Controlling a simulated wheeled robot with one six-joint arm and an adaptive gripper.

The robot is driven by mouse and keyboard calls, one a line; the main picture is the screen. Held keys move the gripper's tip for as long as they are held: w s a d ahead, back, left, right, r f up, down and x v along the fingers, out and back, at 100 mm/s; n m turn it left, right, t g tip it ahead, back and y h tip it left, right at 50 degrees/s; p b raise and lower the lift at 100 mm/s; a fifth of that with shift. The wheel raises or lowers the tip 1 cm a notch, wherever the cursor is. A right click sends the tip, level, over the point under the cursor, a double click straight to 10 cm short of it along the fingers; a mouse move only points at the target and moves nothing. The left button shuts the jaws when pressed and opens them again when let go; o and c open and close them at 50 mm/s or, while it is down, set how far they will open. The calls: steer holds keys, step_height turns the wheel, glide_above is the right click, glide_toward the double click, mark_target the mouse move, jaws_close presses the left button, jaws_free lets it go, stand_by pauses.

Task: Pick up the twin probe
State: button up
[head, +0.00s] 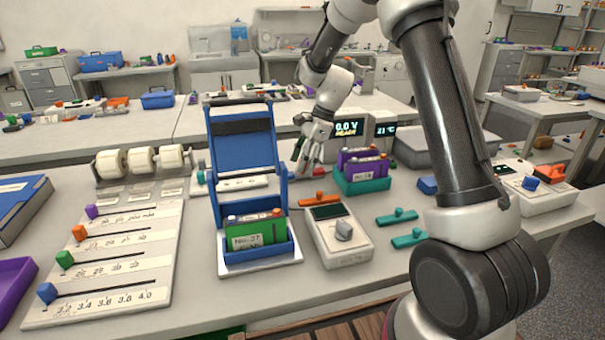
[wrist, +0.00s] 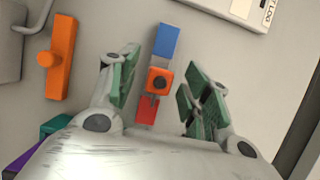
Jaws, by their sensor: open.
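The twin probe (wrist: 158,80) shows in the wrist view as a short piece on the grey bench, with a blue end, an orange middle with a dark round knob, and a red end. My gripper (wrist: 160,88) is open above it, with green-padded fingers on both sides of it. The fingers look apart from it; how far above it they are, I cannot tell. In the head view my gripper (head: 303,160) points down at the bench behind the orange bar (head: 320,200). I cannot clearly make out the probe there.
The orange bar also lies left of my fingers in the wrist view (wrist: 62,58). A teal rack with purple cells (head: 362,184) stands right of my gripper. A tall blue cradle (head: 243,155) stands left, and a voltage display unit (head: 347,128) stands behind.

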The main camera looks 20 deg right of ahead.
steer(key=shift+a+f, duration=0.1)
steer(key=shift+f, duration=0.1)
jaws_close()
steer(key=shift+r, duration=0.1)
step_height(320, 180, up, 10)
stand_by(0.5)
